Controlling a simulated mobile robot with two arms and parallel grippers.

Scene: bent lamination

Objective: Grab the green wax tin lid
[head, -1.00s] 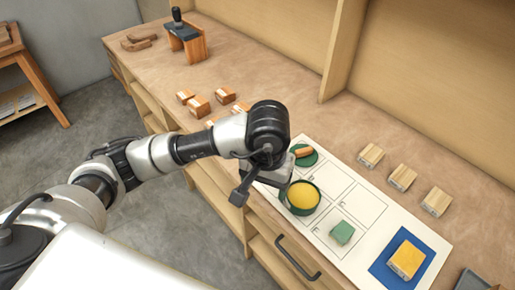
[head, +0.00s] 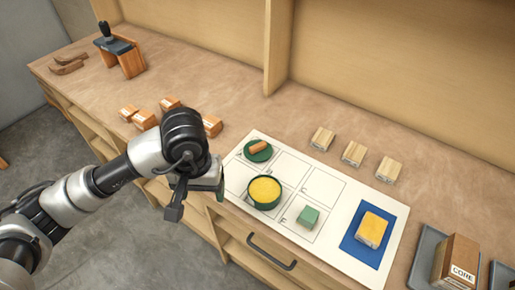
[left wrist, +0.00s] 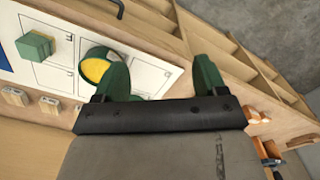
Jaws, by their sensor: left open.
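The green wax tin lid (head: 258,151) lies flat on the white sheet, with a small brown cylindrical piece (head: 259,146) on it. The round green tin (head: 264,191) of yellow wax stands just in front of it, uncovered. My left gripper (head: 198,198) is open and empty, left of the lid and tin, beside the counter's front edge. In the left wrist view its two green-padded fingers (left wrist: 161,78) are spread apart; the left finger partly hides the tin (left wrist: 97,68). The lid cannot be made out surely there. My right gripper is not in view.
The white sheet (head: 326,236) also bears a green block (head: 308,216) and a yellow block (head: 371,230) on a blue square. Light wooden blocks (head: 353,153) lie behind it. Orange-brown blocks (head: 145,119) lie behind my left arm. A box (head: 456,261) stands at right.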

